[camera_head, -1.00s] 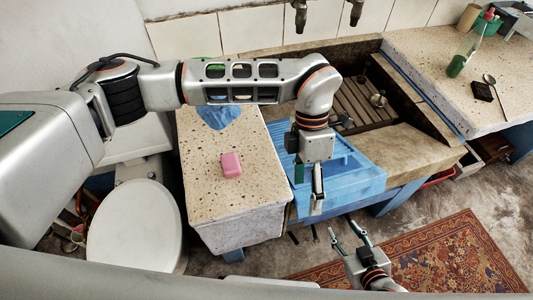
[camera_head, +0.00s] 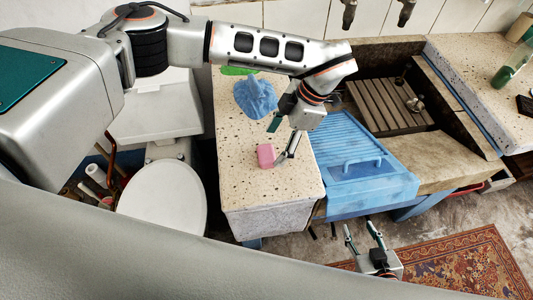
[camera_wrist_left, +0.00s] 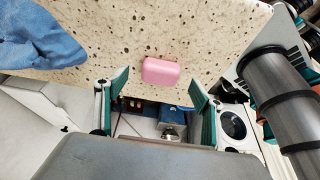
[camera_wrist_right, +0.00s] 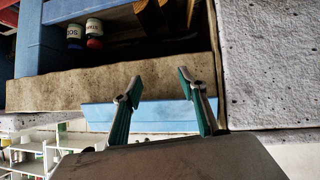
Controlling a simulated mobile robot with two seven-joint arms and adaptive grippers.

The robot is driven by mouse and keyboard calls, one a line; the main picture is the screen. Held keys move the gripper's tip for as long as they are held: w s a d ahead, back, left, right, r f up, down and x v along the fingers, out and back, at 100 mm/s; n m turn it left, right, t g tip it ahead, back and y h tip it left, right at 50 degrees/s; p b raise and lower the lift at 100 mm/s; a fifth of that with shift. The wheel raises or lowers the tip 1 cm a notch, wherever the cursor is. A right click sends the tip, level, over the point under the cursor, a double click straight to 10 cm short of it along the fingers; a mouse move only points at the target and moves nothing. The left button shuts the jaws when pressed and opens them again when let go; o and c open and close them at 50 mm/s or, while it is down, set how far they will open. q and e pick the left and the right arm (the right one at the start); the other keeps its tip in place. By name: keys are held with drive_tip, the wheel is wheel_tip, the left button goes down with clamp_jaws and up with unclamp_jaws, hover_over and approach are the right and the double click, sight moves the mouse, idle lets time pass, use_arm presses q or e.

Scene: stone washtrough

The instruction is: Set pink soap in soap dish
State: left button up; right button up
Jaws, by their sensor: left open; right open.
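The pink soap (camera_head: 265,155) lies on the speckled stone counter; it also shows in the left wrist view (camera_wrist_left: 160,71). My left gripper (camera_head: 279,143) is open just right of the soap in the head view. In the left wrist view the soap sits in line with the gap between its fingers, a little beyond the tips, and is not gripped. My right gripper (camera_head: 361,230) is open and empty, low in front of the blue board. I cannot make out a soap dish for sure; a small dark block (camera_head: 525,105) lies on the right counter.
A crumpled blue cloth (camera_head: 256,97) lies behind the soap, with a green item (camera_head: 237,71) beyond. A ribbed blue board (camera_head: 350,150) lies right of the left counter, before the stone trough (camera_head: 450,155). A green bottle (camera_head: 504,75) stands on the right counter.

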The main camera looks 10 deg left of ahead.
sight(273, 152)
use_arm(q)
drive_tip(key=shift+x, duration=1.4)
drive_tip(key=shift+s, duration=0.1)
drive_tip(key=shift+c, duration=0.4)
drive_tip(key=c, duration=1.3)
wheel_tip(273, 152, up, 20)
drive_tip(key=shift+b, duration=0.3)
drive_tip(key=shift+s+d, duration=0.1)
